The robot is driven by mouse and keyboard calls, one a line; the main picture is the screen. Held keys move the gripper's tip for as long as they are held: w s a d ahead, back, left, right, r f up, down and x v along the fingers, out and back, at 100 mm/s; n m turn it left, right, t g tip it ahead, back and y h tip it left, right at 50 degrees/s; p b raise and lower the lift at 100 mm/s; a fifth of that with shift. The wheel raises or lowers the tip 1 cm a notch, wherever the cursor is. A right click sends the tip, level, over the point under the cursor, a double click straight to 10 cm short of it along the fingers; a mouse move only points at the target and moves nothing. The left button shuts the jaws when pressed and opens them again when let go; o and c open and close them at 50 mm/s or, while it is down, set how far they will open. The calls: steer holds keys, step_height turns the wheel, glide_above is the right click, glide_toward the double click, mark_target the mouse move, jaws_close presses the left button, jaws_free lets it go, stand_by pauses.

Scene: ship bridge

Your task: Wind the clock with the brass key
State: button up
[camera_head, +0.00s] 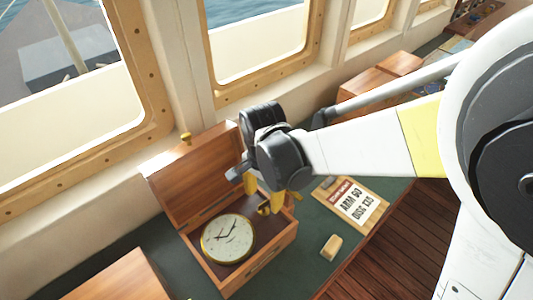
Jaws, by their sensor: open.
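The clock (228,239) has a round pale dial with a brass rim and dark hands. It lies face up in an open wooden box (262,258) whose lid is raised at the back. My gripper (265,196) is over the right part of the box, with yellow fingertips pointing down. The fingers are open and apart. A small brass piece (264,208) shows between and just below the fingertips, at the box's right side. It may be the brass key, but it is partly hidden and too small to tell. I cannot tell whether the fingers touch it.
A placard (350,203) with printed words and a small tan block (332,246) lie right of the box on the green top. Another wooden box (118,280) stands at the front left. Wooden boxes (370,83) stand farther back under the windows.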

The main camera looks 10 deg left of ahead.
mark_target(264, 202)
step_height(264, 202, up, 9)
steer(key=m+b, duration=0.6)
steer(key=m, duration=2.9)
steer(key=shift+w+f+m, duration=0.15)
steer(key=shift+m, duration=0.25)
